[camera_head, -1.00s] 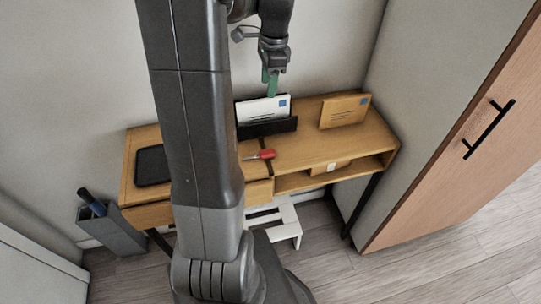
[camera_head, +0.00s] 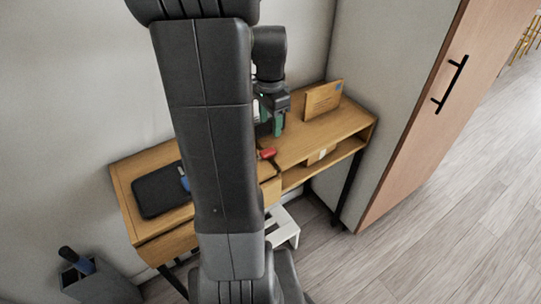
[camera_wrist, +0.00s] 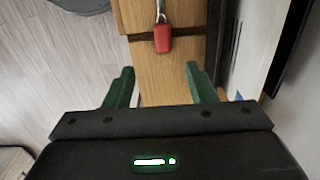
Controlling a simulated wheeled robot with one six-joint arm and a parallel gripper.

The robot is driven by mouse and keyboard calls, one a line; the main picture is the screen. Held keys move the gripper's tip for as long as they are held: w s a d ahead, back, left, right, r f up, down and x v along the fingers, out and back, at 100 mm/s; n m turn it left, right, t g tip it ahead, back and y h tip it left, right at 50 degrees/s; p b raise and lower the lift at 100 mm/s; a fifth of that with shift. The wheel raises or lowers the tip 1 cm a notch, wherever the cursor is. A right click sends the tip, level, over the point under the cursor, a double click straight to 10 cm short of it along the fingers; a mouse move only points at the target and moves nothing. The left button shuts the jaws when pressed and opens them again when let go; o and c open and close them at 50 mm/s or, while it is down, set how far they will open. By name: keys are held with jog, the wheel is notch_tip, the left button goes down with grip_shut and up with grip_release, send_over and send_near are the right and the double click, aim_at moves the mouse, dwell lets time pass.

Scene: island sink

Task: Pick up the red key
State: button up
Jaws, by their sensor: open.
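The red key (camera_wrist: 162,38) lies on the wooden desk in the wrist view, near the top middle. Its head is red, and its metal shaft (camera_wrist: 159,9) points to the top edge of the picture. In the head view the red key (camera_head: 267,154) shows just right of my arm, which hides part of it. My gripper (camera_wrist: 161,80) is open and empty, with its green fingers apart and the red head ahead of them, roughly between their lines. In the head view my gripper (camera_head: 279,127) is above the desk, behind the key.
A dark tablet-like thing (camera_head: 158,192) lies at the left. A tall cabinet (camera_head: 415,125) stands at the right. A white stool (camera_head: 284,228) is below the desk.

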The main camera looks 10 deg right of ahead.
aim_at(268, 151)
jog(key=f, duration=1)
jog(key=shift+w+a+f+b, duration=0.2)
jog(key=shift+f+b, duration=0.1)
jog(key=shift+f, duration=0.1)
jog(key=shift+c, duration=0.4)
jog(key=c, duration=1)
